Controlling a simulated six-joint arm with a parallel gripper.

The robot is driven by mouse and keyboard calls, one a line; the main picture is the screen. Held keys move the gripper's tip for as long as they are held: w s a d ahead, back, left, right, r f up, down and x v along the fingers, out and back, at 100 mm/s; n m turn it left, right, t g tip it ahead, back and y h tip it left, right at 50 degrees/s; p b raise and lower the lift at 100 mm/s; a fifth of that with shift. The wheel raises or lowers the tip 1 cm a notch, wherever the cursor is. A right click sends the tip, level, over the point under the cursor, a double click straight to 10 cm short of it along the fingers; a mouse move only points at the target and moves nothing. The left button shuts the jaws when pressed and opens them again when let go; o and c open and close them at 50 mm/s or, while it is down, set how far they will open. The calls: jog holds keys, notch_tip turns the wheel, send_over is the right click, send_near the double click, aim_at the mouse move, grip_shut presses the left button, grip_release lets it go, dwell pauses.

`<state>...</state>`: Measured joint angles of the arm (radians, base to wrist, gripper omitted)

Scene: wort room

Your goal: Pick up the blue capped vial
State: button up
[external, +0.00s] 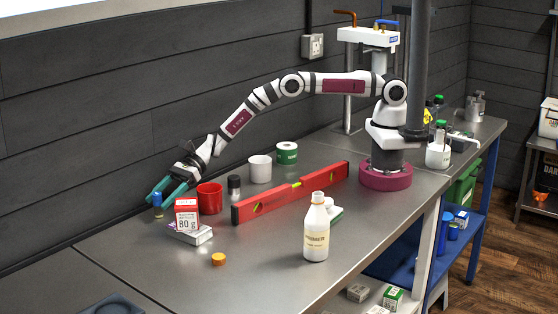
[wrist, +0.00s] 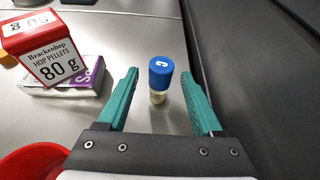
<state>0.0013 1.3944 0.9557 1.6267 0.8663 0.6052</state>
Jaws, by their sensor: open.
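The blue capped vial (wrist: 160,76) stands upright on the steel bench, with a blue cap on a pale body. In the wrist view it is between the two teal fingers of my gripper (wrist: 158,88), with a gap on both sides. The fingers are open and hold nothing. In the external view the vial (external: 157,201) is at the far left of the group of items, and my gripper (external: 165,188) reaches down beside it from above. The fingers partly overlap the vial there, so their exact height over the bench is hard to tell.
A red and white hop pellets box (wrist: 45,45) sits on a white and purple box (wrist: 80,78), left of the vial. A red mug (external: 210,198) is close to my gripper. A red level (external: 290,192) and a white bottle (external: 316,230) stand farther right. A dark wall is behind.

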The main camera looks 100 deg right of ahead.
grip_shut()
dwell(0.3)
